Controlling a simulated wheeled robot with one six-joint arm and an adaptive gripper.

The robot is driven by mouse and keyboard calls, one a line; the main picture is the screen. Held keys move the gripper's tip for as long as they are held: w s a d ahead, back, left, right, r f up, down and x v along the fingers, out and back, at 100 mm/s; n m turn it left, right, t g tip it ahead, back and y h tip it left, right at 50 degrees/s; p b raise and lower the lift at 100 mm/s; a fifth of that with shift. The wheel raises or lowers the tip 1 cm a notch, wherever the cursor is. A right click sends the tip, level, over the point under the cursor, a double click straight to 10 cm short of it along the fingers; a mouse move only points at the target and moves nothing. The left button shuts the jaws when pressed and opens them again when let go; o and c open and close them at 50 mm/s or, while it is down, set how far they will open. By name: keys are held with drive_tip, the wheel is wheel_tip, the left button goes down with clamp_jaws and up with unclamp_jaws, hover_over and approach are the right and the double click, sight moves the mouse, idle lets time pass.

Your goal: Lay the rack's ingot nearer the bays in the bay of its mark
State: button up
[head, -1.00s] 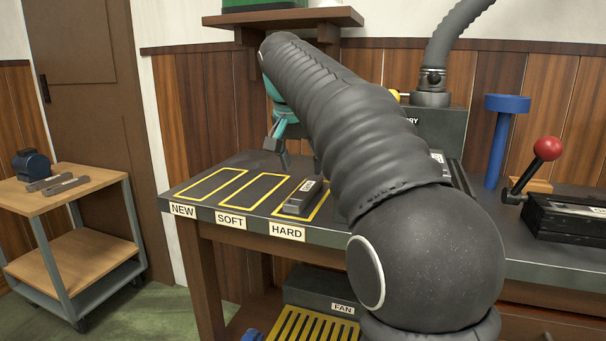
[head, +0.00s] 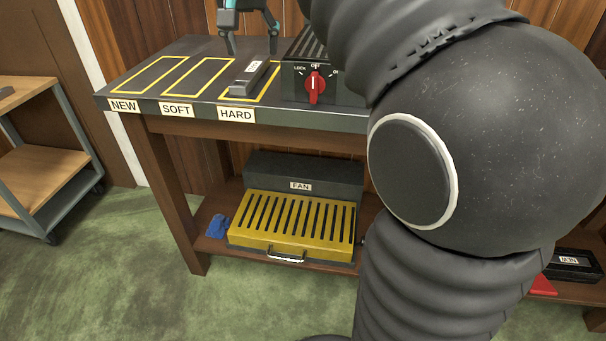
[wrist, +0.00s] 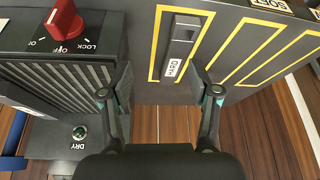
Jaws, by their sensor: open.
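A dark grey ingot (head: 249,76) lies in the yellow-outlined HARD bay (head: 266,94) on the dark bench. In the wrist view the ingot (wrist: 185,42) has a white tag reading HARD and lies within the bay's outline. The SOFT bay (head: 194,82) and NEW bay (head: 146,82) to its left are bare. My gripper (head: 251,50) is open and empty, behind the ingot.
A ribbed machine with a red dial (head: 314,84) stands right of the HARD bay, close to my gripper. It also shows in the wrist view (wrist: 62,85). A yellow slotted box (head: 292,218) and a fan box sit on the shelf below. A trolley (head: 38,150) stands left.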

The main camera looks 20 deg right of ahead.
drive_tip(key=s+f+n+t+y, duration=0.1)
drive_tip(key=s+f+n, duration=0.4)
drive_tip(key=s+f, duration=1.8)
drive_tip(key=shift+s+a+f+y, duration=0.15)
drive_tip(key=shift+a+y, duration=0.05)
drive_tip(key=shift+y, duration=0.2)
